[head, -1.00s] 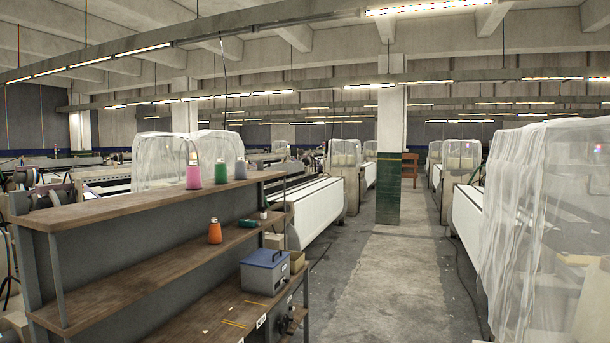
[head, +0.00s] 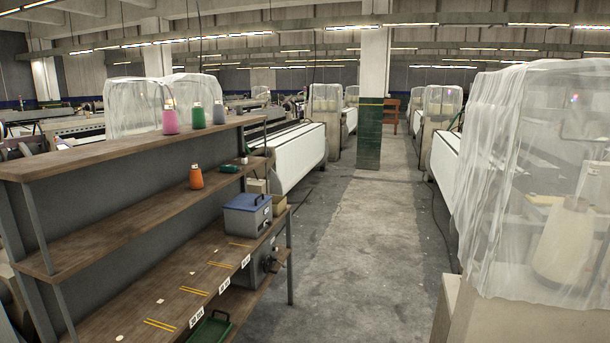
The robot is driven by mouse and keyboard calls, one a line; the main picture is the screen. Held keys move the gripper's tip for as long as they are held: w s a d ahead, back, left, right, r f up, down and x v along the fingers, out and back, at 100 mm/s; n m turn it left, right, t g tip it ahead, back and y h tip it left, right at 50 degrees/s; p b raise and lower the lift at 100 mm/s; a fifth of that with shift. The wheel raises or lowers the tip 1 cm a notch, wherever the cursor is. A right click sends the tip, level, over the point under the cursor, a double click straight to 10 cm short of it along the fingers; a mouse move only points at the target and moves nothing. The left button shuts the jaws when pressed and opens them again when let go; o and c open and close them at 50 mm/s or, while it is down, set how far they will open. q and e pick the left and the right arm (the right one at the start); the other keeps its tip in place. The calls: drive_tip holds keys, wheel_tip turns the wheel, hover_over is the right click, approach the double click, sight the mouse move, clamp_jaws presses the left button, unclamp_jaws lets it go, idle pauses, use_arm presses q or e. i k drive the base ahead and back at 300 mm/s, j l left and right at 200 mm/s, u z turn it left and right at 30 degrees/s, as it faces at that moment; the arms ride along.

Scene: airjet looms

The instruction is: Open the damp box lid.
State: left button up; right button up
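A grey box with a blue lid (head: 246,202), which looks like the damp box, stands on the lower wooden shelf of the rack at the left in the head view. Its grey body (head: 247,220) sits near the shelf's far right end. The lid looks shut, with a dark handle on top. Neither of my grippers shows in the head view.
The aisle (head: 345,260) is clear; a veiled loom (head: 540,190) stands right.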

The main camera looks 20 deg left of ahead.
sight(245, 201)
drive_tip(key=i+j+u, duration=0.15)
drive_tip(key=i, duration=0.35)
drive_tip(key=i+u, duration=0.15)
drive_tip(key=i, duration=0.35)
drive_tip(key=i+u, duration=0.1)
drive_tip(key=i, duration=0.4)
drive_tip(key=i+u, duration=0.15)
drive_tip(key=i, duration=0.35)
drive_tip(key=i+l+u, duration=0.15)
drive_tip(key=i, duration=0.35)
drive_tip(key=i+l+u, duration=0.15)
drive_tip(key=i, duration=0.35)
drive_tip(key=i+l+u, duration=0.15)
drive_tip(key=i, duration=0.35)
drive_tip(key=i+l+u, duration=0.1)
drive_tip(key=i+l, duration=0.2)
drive_tip(key=i, duration=0.2)
drive_tip(key=i+l+u, duration=0.3)
drive_tip(key=u, duration=0.15)
drive_tip(key=i+l+u, duration=0.7)
drive_tip(key=l+u, duration=0.15)
drive_tip(key=l, duration=0.2)
